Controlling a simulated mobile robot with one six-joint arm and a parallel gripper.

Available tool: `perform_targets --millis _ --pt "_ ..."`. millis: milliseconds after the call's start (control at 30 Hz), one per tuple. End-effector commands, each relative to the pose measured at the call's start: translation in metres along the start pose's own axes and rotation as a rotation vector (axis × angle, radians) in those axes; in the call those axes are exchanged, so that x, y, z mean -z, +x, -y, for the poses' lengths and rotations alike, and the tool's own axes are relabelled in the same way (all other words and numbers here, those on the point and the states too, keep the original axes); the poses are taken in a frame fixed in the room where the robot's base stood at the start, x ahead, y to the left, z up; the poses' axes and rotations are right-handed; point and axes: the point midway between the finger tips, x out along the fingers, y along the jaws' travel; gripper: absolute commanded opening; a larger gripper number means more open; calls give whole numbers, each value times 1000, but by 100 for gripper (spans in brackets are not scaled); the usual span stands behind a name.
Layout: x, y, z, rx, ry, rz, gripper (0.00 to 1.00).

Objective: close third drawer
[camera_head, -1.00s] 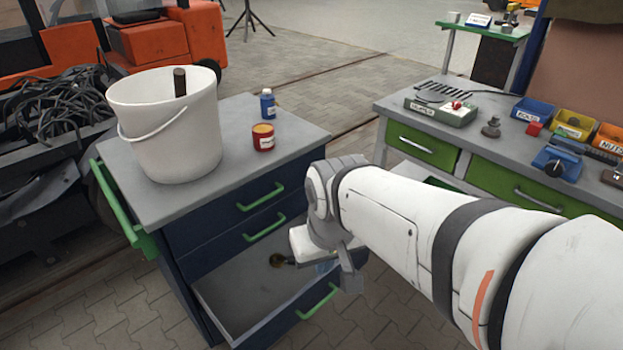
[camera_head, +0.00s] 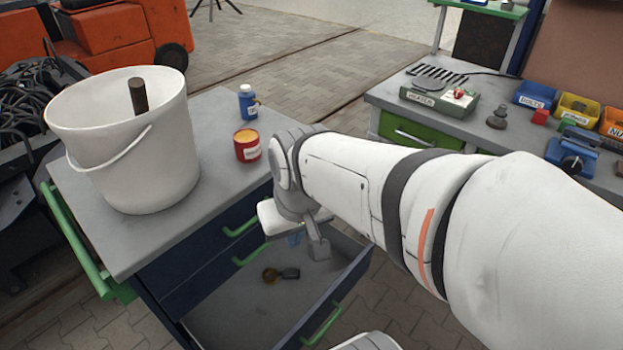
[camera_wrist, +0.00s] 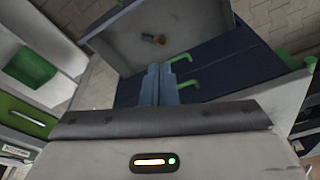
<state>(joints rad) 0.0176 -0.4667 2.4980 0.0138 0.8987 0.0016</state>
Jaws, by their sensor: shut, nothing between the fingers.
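The third drawer (camera_head: 235,310), grey inside with a dark blue side and a green handle (camera_head: 322,326), is pulled out below two shut drawers of the blue cabinet (camera_head: 190,262). A small dark object with a yellowish part (camera_head: 280,274) lies in it. My gripper (camera_head: 295,240) hangs over the drawer in the head view, partly hidden by my wrist. In the wrist view its bluish fingers (camera_wrist: 159,85) are together and empty, with the drawer (camera_wrist: 115,55) beyond them. I cannot tell if they touch anything.
A white bucket (camera_head: 125,165), a red tin (camera_head: 247,145) and a blue bottle (camera_head: 248,102) stand on the cabinet top. A green-drawered workbench (camera_head: 400,95) is at the right. Paved floor shows between them.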

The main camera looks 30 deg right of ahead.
Motion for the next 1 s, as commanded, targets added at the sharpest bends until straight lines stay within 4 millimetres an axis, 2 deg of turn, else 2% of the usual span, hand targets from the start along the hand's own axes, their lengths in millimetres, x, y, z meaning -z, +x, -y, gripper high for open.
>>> perform_targets --millis 133,267,367,567,667,800,900,1000 --pt "5 32 -13 50 187 65 0" --pt "14 75 -40 131 507 145 0" --pt "20 110 -67 204 788 200 0" --pt "23 181 -137 357 1359 270 0" --pt "15 218 -179 440 1650 290 0" --pt "-8 268 -240 562 2044 298 0" --pt "-30 297 -277 641 2281 293 0" --pt "-50 319 -304 706 2460 282 0"
